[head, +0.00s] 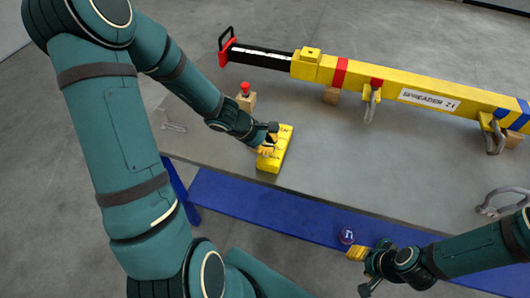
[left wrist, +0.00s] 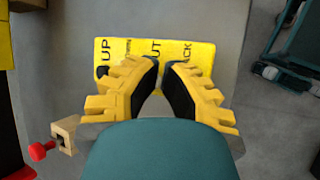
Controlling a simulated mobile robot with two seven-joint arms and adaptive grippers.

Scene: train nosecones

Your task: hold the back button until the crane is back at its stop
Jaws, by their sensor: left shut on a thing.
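A yellow control box (head: 282,148) lies on the grey table, marked UP, OUT and BACK in the left wrist view (left wrist: 200,52), with a partly hidden label between UP and OUT. My left gripper (head: 267,148) is at the box's left side. In the left wrist view its fingertips (left wrist: 160,66) are close together over the box, near the OUT and BACK labels. They hide the buttons and the exact contact. My right gripper (head: 358,253) is at the table's front edge, and its finger gap is unclear. I cannot make out the crane in either view.
A yellow beam marked SPREADER 21 (head: 430,98) lies across the table's back, with hanging shackles. A loose shackle (head: 500,202) lies at right. A small round object (head: 346,236) is near my right gripper.

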